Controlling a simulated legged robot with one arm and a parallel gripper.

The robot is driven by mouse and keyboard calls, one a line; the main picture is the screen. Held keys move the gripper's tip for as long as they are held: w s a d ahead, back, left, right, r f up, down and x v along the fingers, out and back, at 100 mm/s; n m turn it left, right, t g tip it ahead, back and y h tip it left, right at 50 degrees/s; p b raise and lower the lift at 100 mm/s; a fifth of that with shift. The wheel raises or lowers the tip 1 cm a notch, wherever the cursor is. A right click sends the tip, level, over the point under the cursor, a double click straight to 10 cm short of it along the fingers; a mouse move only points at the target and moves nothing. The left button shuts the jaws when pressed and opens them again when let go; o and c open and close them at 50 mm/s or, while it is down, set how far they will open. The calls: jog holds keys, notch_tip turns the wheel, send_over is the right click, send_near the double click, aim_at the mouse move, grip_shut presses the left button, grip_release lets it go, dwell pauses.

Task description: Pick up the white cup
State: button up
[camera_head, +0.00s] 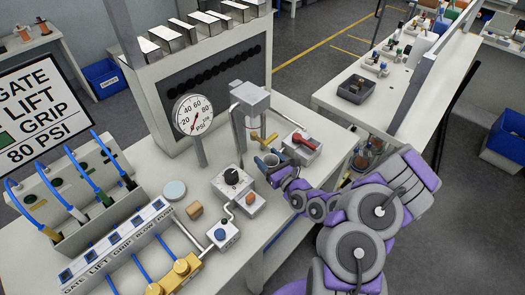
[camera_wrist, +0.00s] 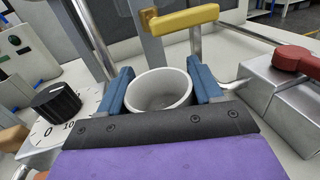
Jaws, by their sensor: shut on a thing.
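The white cup (camera_wrist: 160,92) sits between the two blue fingers of my gripper (camera_wrist: 160,88) in the wrist view. It is upright, and its open rim and empty inside show. A finger is against each side of it, and the gripper is shut on it. Its lower part is hidden behind the gripper body. In the head view the cup (camera_head: 266,162) is small and partly covered by my gripper (camera_head: 270,164), near the bench's right side. I cannot tell whether its base touches the bench.
A yellow handle (camera_wrist: 185,18) stands just behind the cup. A metal box with a red lever (camera_head: 304,140) is close on the right. A box with a black knob (camera_head: 232,176) is on the left. A pressure gauge (camera_head: 193,114) and a grey panel stand farther back.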

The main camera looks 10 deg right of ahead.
jog(key=shift+p+v, duration=1.05)
jog(key=shift+v, duration=3.2)
jog(key=shift+s, duration=0.15)
jog(key=shift+d+r, duration=0.1)
